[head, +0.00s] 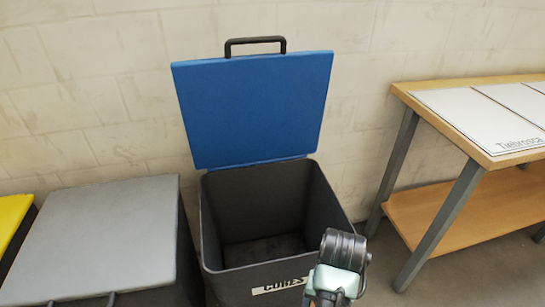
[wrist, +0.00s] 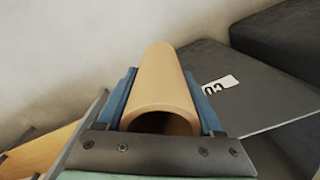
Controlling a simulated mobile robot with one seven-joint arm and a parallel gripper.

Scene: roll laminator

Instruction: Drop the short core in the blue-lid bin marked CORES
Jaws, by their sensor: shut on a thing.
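The short core (wrist: 163,80) is a tan cardboard tube with an open near end in the wrist view. My gripper (wrist: 168,105) is shut on it, with a blue finger on either side. The bin (head: 220,225) is dark grey, with its blue lid (head: 252,108) standing open against the wall. A white label (head: 283,286) on its front appears to read CORES. In the head view my gripper's wrist end is at the bin's front right corner; the fingers and the core cannot be made out there. Part of the label (wrist: 220,84) shows right of the core in the wrist view.
A grey-lidded bin (head: 105,235), shut, stands left of the open bin, and a yellow lid (head: 12,222) shows at the far left edge. A wooden table (head: 470,140) with a lower shelf stands on the right. The open bin's inside looks empty.

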